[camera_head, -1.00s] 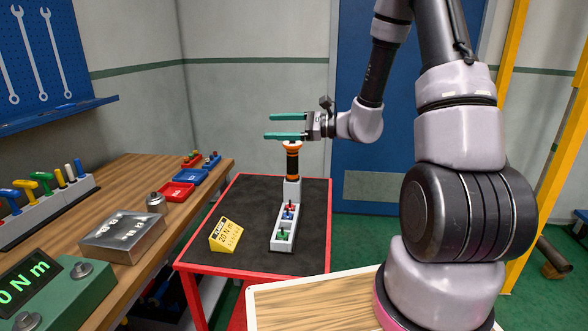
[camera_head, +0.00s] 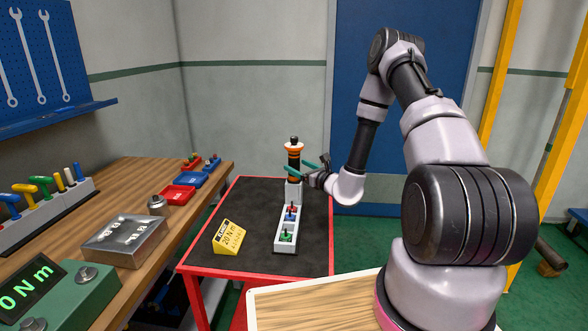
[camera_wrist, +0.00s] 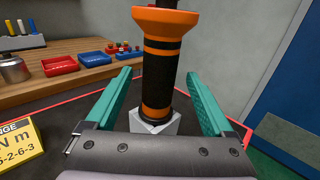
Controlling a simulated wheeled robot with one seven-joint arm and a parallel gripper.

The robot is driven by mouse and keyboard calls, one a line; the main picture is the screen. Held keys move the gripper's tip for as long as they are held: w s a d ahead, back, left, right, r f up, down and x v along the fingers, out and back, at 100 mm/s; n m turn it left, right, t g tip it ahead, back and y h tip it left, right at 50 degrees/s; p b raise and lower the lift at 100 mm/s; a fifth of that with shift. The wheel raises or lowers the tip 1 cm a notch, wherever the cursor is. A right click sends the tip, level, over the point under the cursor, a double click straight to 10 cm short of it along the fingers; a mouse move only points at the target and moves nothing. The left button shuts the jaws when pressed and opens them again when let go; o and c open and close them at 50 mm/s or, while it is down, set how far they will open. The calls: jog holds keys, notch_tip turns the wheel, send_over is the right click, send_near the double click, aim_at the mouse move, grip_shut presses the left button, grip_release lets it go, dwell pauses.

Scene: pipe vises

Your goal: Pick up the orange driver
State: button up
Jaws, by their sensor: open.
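The orange driver (camera_head: 293,155) stands upright at the far end of a light grey holder (camera_head: 285,246) on the dark-topped red cart. It has a black grip with orange bands and a flared orange top, clear in the wrist view (camera_wrist: 161,75). My gripper (camera_head: 304,167) is beside the driver with its green fingers level with the grip. In the wrist view my gripper (camera_wrist: 160,92) is open, with one finger on each side of the driver and gaps showing. The driver's lower end is hidden in the holder.
Smaller red, blue and green pieces (camera_head: 290,214) stand in the holder near the driver. A yellow "20 Nm" sign (camera_head: 229,237) is left of it on the cart (camera_head: 255,196). A wooden bench (camera_head: 140,190) with red and blue trays stands further left.

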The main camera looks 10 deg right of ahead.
jog(key=x, duration=0.5)
jog(key=shift+w+a+r, duration=0.2)
jog(key=shift+w, duration=0.1)
jog(key=shift+c, duration=0.4)
jog(key=shift+r, duration=0.1)
grip_shut()
